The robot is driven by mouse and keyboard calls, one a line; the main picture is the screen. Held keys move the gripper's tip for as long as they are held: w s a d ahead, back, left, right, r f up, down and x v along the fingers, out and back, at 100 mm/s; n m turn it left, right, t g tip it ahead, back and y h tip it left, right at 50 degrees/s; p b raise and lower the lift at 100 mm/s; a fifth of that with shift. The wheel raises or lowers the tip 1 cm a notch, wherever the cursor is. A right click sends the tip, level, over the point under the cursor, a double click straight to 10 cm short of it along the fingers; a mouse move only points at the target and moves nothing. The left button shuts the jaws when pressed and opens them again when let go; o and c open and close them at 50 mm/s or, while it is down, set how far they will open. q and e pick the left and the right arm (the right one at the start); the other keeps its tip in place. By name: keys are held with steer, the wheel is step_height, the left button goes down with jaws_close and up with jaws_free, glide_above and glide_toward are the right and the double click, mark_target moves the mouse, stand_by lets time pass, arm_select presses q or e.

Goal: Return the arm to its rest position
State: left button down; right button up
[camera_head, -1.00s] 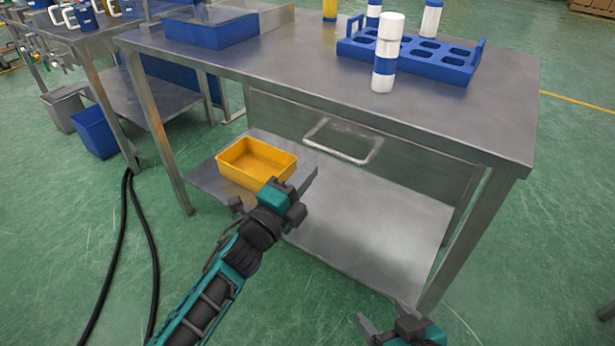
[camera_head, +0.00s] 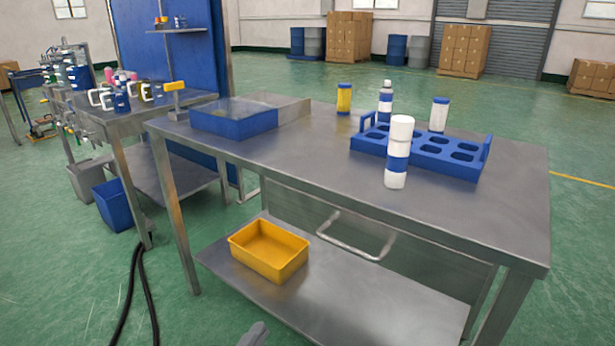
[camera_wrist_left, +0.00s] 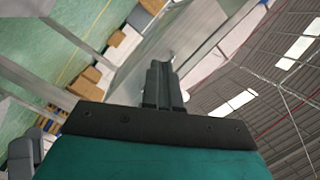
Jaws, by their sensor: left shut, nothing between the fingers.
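Only the tip of my left gripper (camera_head: 253,335) shows at the bottom edge of the head view, low in front of the steel table (camera_head: 360,200). In the left wrist view my left gripper's fingers (camera_wrist_left: 162,85) are together with nothing between them, and they point toward grey metal surfaces. My right gripper is not in the head view. The left arm's links are out of the head view.
On the table stand a white-and-blue can (camera_head: 398,152), a blue rack (camera_head: 430,150), a yellow can (camera_head: 344,98) and a blue bin (camera_head: 235,120). A yellow tray (camera_head: 268,250) sits on the lower shelf.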

arm_select(q)
steer(key=s+a+f+n+g+y, duration=0.5)
steer(key=s+f+n, duration=0.3)
steer(key=s+n, duration=0.45)
steer(key=a+r+p, duration=0.3)
steer(key=r+p, duration=0.6)
steer(key=p, duration=0.4)
steer(key=shift+s+a+r+n, duration=0.15)
steer(key=shift+a+r+n, duration=0.05)
steer(key=shift+n, duration=0.15)
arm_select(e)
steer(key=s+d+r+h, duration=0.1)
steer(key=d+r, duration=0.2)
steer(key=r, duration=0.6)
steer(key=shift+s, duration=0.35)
